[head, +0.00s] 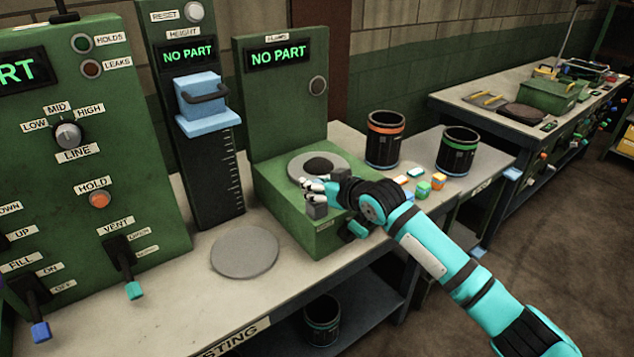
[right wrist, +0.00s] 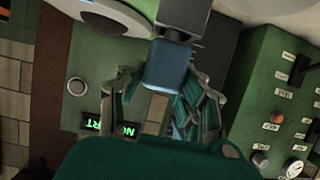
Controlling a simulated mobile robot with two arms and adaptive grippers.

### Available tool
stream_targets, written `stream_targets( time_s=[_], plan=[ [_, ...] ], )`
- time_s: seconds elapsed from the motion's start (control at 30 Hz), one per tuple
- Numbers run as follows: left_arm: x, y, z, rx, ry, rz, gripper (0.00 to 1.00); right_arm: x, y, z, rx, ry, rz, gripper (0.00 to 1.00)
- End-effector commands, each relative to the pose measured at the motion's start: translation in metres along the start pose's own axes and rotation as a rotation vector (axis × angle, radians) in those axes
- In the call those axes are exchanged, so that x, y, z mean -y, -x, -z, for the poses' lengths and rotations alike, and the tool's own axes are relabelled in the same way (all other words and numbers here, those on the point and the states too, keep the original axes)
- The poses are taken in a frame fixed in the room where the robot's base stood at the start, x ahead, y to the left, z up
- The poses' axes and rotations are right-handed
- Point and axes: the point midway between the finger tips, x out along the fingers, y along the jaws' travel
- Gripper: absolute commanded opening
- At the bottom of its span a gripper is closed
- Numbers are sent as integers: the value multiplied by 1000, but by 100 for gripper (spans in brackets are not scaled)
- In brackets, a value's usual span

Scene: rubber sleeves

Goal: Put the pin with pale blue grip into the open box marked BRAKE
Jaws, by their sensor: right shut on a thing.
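My right gripper (head: 318,196) is above the front-left part of the green tester (head: 290,225) that carries the NO PART display, near its round grey plate. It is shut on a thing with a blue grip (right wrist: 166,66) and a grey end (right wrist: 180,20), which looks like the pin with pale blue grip. The grip looks dark in the right wrist view, and the fingers hide part of it. In the head view its grey end (head: 317,208) shows beside the fingertips. I cannot make out a box marked BRAKE. My left gripper is not in view.
Small coloured blocks (head: 423,188) and two dark bins, one orange-banded (head: 385,140) and one green-banded (head: 457,151), stand to the right. A grey disc (head: 245,252) is at left front. A far bench holds a green box (head: 551,97).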

Motion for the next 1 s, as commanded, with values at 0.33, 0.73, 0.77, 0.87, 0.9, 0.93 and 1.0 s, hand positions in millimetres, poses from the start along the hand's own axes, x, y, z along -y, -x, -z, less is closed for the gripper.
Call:
stream_targets(
  time_s=[0.33,0.73,0.77,0.87,0.9,0.93,1.0],
  plan=[
    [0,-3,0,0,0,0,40,0,-2,-5,-1,0,0,2],
    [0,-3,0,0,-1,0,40,0,-2,-5,-1,0,0,61],
    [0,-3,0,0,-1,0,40,0,-2,-5,0,0,0,61],
    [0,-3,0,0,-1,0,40,0,-2,-5,0,0,0,61],
    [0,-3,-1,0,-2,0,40,0,-2,-6,0,0,0,61],
    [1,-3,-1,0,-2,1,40,0,-2,-6,0,0,0,61],
    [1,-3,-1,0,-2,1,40,0,1,-6,0,0,0,61]
  ],
)
